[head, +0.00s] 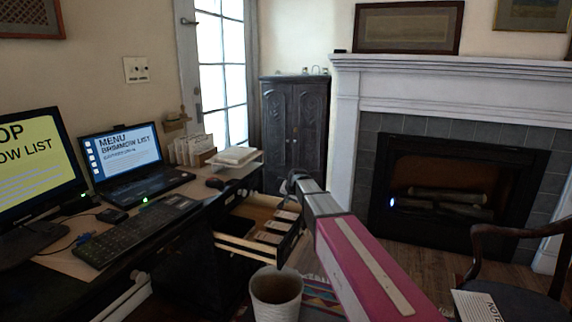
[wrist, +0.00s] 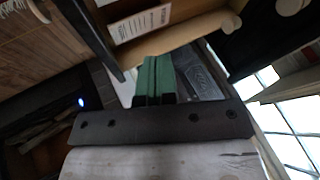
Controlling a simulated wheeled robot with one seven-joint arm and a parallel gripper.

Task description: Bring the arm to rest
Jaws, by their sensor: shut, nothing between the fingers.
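My arm, pink and grey, reaches from the lower right of the head view toward the desk. My gripper (head: 294,182) is at its far end, above the open drawer's right side. In the wrist view the green fingers of my gripper (wrist: 154,78) lie side by side, shut with nothing between them. The wrist view is tilted, and a labelled item (wrist: 140,22) shows beyond the fingers. I cannot tell the exact gap between my gripper and the drawer.
The open drawer (head: 236,243) holds several items. A cup (head: 276,292) is close in front, left of my arm. The desk carries a laptop (head: 125,158), monitor (head: 38,160) and keyboard (head: 135,230). A chair (head: 525,255) stands at right. The fireplace (head: 445,190) is behind.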

